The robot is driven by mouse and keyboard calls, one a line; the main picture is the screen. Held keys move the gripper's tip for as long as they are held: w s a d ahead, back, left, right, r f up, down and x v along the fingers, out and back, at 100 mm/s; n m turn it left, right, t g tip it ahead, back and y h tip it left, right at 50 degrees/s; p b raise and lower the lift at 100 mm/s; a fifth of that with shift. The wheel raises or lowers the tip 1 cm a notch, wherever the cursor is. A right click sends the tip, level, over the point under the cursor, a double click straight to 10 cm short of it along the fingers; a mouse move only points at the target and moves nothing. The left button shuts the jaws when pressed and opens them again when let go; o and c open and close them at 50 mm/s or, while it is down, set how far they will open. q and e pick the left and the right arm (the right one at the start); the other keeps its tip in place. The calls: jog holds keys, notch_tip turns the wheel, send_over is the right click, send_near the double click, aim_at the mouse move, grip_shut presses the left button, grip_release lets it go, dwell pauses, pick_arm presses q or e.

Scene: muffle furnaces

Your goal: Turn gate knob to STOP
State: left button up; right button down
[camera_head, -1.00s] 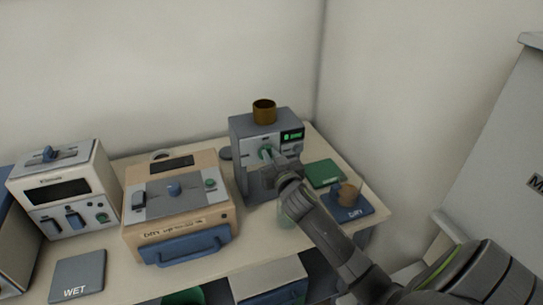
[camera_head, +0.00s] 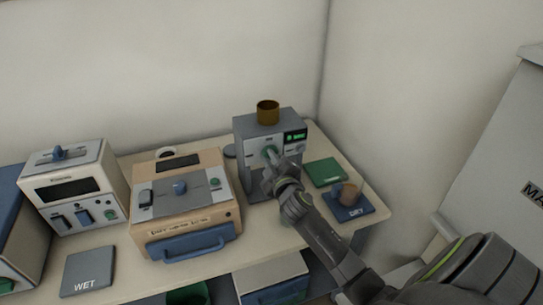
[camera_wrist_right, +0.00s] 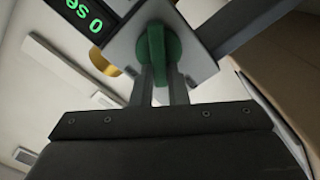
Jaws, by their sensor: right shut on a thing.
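The gate knob is a green knob (camera_wrist_right: 157,52) on the front of a grey machine (camera_head: 243,126). In the right wrist view it stands large between my two fingers. My right gripper (camera_wrist_right: 160,75) is shut on the knob. In the head view the knob (camera_head: 270,152) is partly covered by my right gripper (camera_head: 272,165). A brown cup-like hopper (camera_head: 267,112) sits on top. My left gripper does not show.
A beige box-shaped furnace (camera_head: 190,225) stands left of the machine, and a white one (camera_head: 85,160) farther left. A grey WET pad (camera_head: 88,272) lies front left.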

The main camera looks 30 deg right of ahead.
jog(key=shift+a+f+n+p, duration=0.1)
jog(key=shift+f+n+p, duration=0.15)
jog(key=shift+n, duration=1)
jog(key=shift+a+f+n+p, duration=0.1)
jog(key=shift+n+p, duration=0.2)
jog(key=shift+n, duration=0.9)
jog(key=shift+f+n+p, duration=0.2)
jog(key=shift+n+p, duration=0.1)
jog(key=shift+n, duration=0.95)
jog(key=c, duration=1.4)
grip_release()
jog(key=shift+c, duration=0.2)
jog(key=b+v, duration=0.1)
jog(key=v, duration=1.6)
jog(key=shift+s+a, duration=0.15)
